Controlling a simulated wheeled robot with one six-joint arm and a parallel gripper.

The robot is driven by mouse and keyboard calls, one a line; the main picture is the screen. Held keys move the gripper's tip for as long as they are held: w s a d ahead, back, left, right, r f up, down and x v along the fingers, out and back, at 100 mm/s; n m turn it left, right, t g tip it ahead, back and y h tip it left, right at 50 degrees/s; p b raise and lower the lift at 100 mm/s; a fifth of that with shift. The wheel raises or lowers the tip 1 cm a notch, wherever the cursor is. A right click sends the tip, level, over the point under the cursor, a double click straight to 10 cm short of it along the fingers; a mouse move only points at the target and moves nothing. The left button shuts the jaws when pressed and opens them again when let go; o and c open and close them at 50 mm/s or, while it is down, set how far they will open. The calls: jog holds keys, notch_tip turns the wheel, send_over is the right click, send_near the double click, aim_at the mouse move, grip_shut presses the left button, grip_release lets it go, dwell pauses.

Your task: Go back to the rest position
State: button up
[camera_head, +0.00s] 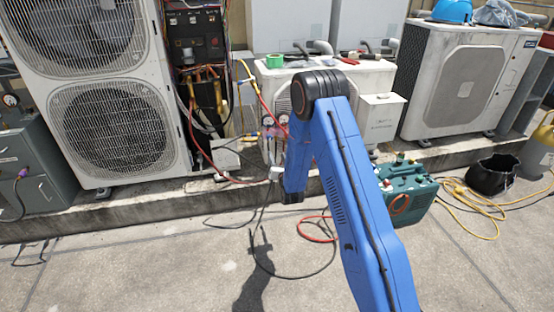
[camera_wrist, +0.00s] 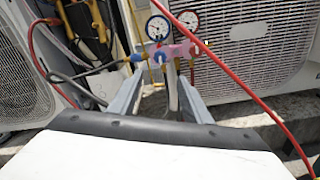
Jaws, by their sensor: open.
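My gripper (camera_wrist: 160,98) shows in the wrist view with its two grey fingers apart. It is open, and no object is clearly held between the fingers. A gauge manifold with two round dials (camera_wrist: 172,24) and a pink and blue body is just beyond the fingertips. I cannot tell whether the fingers touch it. In the head view the manifold (camera_head: 274,124) hangs in front of the middle condenser, partly behind my blue arm. My gripper is mostly hidden by the arm in that view.
A tall condenser (camera_head: 108,128) stands at left, its wiring bay (camera_head: 196,40) open. A red hose (camera_wrist: 245,85) crosses the wrist view. A green machine (camera_head: 408,192), a black bucket (camera_head: 492,176) and yellow cable (camera_head: 478,204) are at right. Hoses lie on the front paving, otherwise clear.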

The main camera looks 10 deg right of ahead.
jog(key=shift+r, duration=0.1)
jog(key=s+d+r+m+g, duration=0.1)
jog(key=s+r+m+g, duration=0.2)
jog(key=s+r+m, duration=0.65)
jog(key=s+d+r+m+g, duration=0.1)
jog(key=s+r+m+g, duration=0.35)
jog(key=r, duration=0.85)
jog(key=s+d+r+m+g, duration=0.1)
jog(key=s+m, duration=0.8)
jog(key=s, duration=1.5)
jog(key=s+d+r+m+g, duration=0.2)
jog(key=s+m, duration=0.7)
jog(key=s, duration=1.5)
jog(key=r+g, duration=0.1)
jog(key=g, duration=0.1)
jog(key=shift+s+d+r+g, duration=0.15)
jog(key=shift+d+r+g, duration=0.05)
jog(key=shift+r+g, duration=0.15)
jog(key=shift+d, duration=0.1)
